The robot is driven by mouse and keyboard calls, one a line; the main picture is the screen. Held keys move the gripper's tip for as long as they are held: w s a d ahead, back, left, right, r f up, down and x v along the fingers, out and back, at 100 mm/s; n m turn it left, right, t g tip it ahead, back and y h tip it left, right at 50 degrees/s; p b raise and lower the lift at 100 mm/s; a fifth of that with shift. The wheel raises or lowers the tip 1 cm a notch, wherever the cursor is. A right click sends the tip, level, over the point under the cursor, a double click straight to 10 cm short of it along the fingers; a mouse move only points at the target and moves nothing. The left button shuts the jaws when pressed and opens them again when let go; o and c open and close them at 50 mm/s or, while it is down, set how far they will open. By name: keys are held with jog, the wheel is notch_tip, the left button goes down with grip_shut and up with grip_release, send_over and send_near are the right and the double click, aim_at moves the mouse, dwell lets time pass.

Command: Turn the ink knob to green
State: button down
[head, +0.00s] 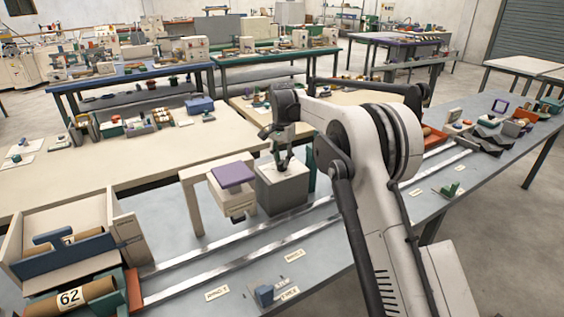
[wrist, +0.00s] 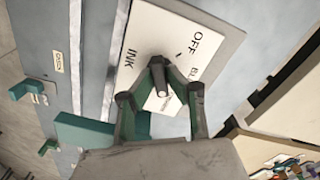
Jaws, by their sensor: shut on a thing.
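The grey box (head: 285,190) with the ink control stands on the bench in the middle of the head view. In the wrist view its white dial plate (wrist: 155,25) shows the words INK and OFF, and a label starting with BL that is partly hidden. My gripper (head: 283,165) is over the box top, with its fingers down at the dial. In the wrist view my gripper (wrist: 160,72) has its fingertips drawn together over the plate, shut on the ink knob.
A stand with a purple top (head: 232,174) is close to the box's left. Metal rails (head: 235,230) run along the bench in front. A wooden tray (head: 70,235) and a roll marked 62 (head: 85,293) are at the left. A cream table (head: 120,165) lies behind.

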aim_at(282, 161)
jog(key=shift+r, duration=0.1)
dwell(0.3)
jog(key=c, duration=1.7)
grip_release()
jog(key=shift+r, duration=0.1)
notch_tip(282, 161, up, 12)
jog(key=shift+f, duration=0.1)
